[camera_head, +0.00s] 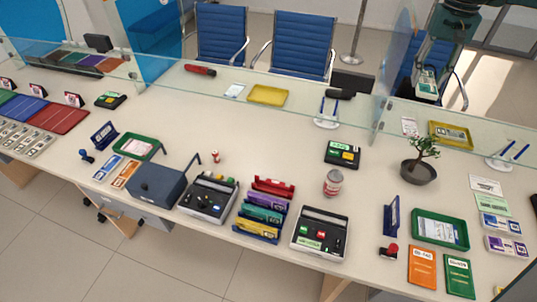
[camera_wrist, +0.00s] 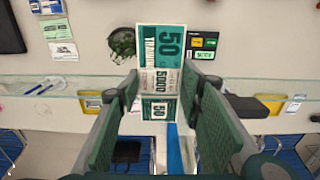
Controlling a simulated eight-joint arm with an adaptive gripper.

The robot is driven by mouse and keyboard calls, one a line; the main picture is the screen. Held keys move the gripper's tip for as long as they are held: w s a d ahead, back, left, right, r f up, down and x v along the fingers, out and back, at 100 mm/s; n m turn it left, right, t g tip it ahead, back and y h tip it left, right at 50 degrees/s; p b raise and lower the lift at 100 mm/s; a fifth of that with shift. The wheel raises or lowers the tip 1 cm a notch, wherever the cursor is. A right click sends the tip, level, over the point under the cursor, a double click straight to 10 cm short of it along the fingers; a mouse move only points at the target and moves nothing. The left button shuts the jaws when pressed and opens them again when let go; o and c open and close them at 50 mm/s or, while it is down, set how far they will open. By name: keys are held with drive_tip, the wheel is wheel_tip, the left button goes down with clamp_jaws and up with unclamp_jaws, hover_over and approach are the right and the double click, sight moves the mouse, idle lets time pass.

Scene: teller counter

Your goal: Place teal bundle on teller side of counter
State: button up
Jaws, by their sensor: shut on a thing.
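A teal and white banknote bundle (camera_wrist: 162,50) marked 50 and 5000 is between the two green-padded fingers of my gripper (camera_wrist: 158,92) in the wrist view. My gripper is shut on it. In the head view my gripper (camera_head: 427,72) hangs at the upper right, on the chair side of the glass screen, with the bundle (camera_head: 428,86) at its tip. The bundle appears held in the air, over the customer side near a blue chair. The counter (camera_head: 260,130) runs across the head view, its teller side nearest the camera.
A glass screen (camera_head: 290,97) runs along the counter. A potted plant (camera_head: 419,170), a green tray (camera_head: 440,230), a yellow tray (camera_head: 450,134), a can (camera_head: 333,183) and a card terminal (camera_head: 342,153) stand nearby. Bare counter lies left of the can.

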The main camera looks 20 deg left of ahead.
drive_tip(key=w+a+f+p, duration=0.1)
drive_tip(key=a+f, duration=0.3)
drive_tip(key=a, duration=0.6)
drive_tip(key=w+a+f, duration=0.2)
drive_tip(key=a+f, duration=0.2)
drive_tip(key=a, duration=0.5)
drive_tip(key=w+a+f+p, duration=0.1)
drive_tip(key=a+f, duration=0.3)
drive_tip(key=a, duration=0.6)
drive_tip(key=s+a+f, duration=0.3)
drive_tip(key=a+f, duration=0.4)
drive_tip(key=a, duration=0.3)
drive_tip(key=s+a+f+b, duration=0.1)
drive_tip(key=s+a+f, duration=0.1)
drive_tip(key=a+f, duration=0.4)
drive_tip(key=s+a+f, duration=0.3)
drive_tip(key=a+f, duration=0.4)
drive_tip(key=a, duration=0.8)
drive_tip(key=shift+s+f+b, duration=0.35)
hover_over(250, 145)
drive_tip(key=shift+f+b, duration=0.4)
drive_tip(key=shift+f, duration=2.7)
drive_tip(key=shift+f+b, duration=0.3)
drive_tip(key=shift+f, duration=1.55)
